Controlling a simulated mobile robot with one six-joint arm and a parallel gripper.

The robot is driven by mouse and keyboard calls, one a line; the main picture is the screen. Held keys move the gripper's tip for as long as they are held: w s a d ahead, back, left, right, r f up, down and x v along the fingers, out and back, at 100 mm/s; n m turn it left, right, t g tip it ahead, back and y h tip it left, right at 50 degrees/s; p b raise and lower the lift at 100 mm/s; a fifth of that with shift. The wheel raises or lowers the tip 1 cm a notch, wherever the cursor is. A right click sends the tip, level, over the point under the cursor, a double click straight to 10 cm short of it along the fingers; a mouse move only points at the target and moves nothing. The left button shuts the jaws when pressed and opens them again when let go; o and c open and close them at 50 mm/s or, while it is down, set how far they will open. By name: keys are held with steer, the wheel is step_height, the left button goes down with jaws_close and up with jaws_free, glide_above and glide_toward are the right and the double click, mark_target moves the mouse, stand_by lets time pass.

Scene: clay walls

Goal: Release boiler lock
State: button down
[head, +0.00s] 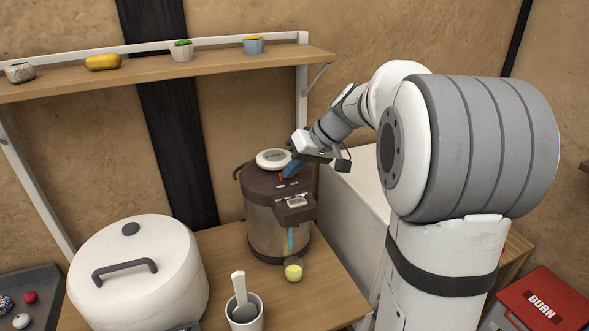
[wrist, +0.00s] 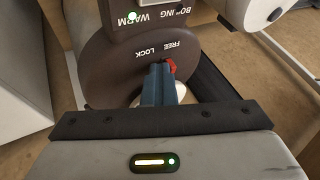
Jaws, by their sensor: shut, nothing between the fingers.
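The boiler (head: 262,228) is a brown and metal urn standing on the wooden table, with a round white piece (head: 272,158) on its lid. In the wrist view its dark top (wrist: 105,60) carries the upside-down words FREE and LOCK, with BOILING and WARM on the panel beyond. A green light (wrist: 132,16) glows by WARM. A small red lock part (wrist: 171,66) shows beside the fingertips, partly hidden by them. My gripper (head: 288,172) is shut, its blue fingers (wrist: 160,82) together at the boiler's top. I cannot tell whether they touch the red part.
A large white cooker (head: 145,275) and a cup with a utensil (head: 245,315) stand at the front left. A yellow-green item (head: 293,270) is below the spout. A shelf (head: 200,69) with small items runs above. A red BURN box (head: 545,305) is at lower right.

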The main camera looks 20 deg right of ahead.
steer(key=d, duration=0.4)
steer(key=shift+w+d+f, duration=0.1)
steer(key=shift+w, duration=0.2)
steer(key=b+v, duration=0.1)
steer(key=v, duration=0.9)
steer(key=shift+s, duration=0.1)
steer(key=s+a+f+m+h, duration=0.1)
steer(key=s+a+f+h, duration=0.1)
steer(key=s+f, duration=0.3)
steer(key=s+a+f+m+h, duration=0.1)
steer(key=s+a+f, duration=0.4)
steer(key=s, duration=0.5)
steer(key=s+a+f+m+g+h, duration=0.1)
steer(key=s+a+f+h, duration=0.2)
steer(key=s+f, duration=0.3)
steer(key=shift+s+a+f, duration=0.15)
steer(key=shift+s+f, duration=0.2)
steer(key=shift+s, duration=0.45)
